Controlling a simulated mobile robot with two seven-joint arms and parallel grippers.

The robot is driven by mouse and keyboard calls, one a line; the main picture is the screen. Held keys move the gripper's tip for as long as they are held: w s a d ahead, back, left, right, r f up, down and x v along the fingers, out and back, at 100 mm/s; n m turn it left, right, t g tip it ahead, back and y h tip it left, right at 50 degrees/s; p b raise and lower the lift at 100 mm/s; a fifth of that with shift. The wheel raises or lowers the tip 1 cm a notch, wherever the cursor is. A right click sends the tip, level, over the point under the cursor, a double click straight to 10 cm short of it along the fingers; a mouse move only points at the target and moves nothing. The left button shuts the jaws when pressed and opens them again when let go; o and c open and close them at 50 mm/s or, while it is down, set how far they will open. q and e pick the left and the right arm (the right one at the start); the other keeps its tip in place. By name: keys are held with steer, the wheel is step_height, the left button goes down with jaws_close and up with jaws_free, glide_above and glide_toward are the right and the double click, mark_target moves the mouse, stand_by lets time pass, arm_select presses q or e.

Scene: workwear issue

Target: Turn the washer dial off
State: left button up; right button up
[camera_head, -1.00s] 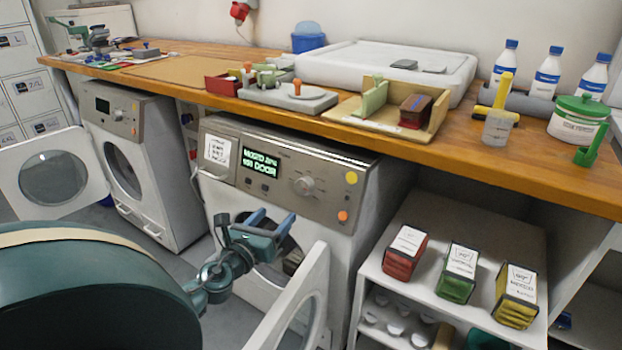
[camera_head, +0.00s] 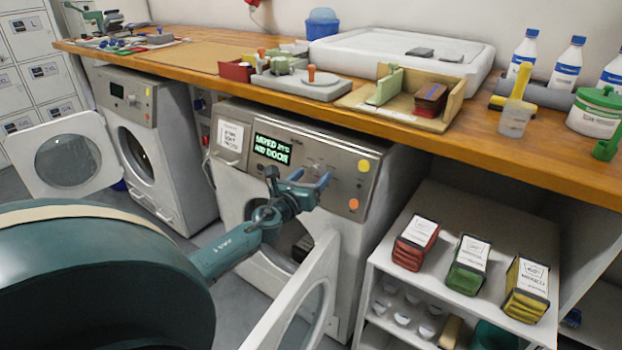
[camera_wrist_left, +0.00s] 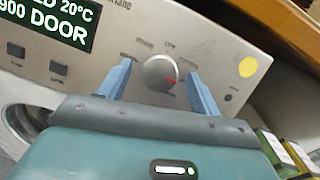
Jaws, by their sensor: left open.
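The washer (camera_head: 240,175) in the middle has a grey control panel with a lit green display (camera_head: 272,149); its round door (camera_head: 305,295) stands open. In the left wrist view the silver dial (camera_wrist_left: 160,72) sits on the panel, with a red mark at its lower right; a label reading OFF is above it. My left gripper (camera_head: 298,177) is open in front of the panel. In the left wrist view its blue fingers (camera_wrist_left: 158,70) stand on either side of the dial; I cannot tell whether they touch it. My right gripper is not in view.
A wooden counter (camera_head: 215,88) overhangs the washer, with trays and bottles on it. A second washer (camera_head: 145,165) with an open door stands at left. A white shelf (camera_head: 425,262) with coloured packs stands at right.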

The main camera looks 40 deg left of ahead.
arm_select(q)
steer(key=shift+w, duration=0.2)
steer(key=c, duration=1)
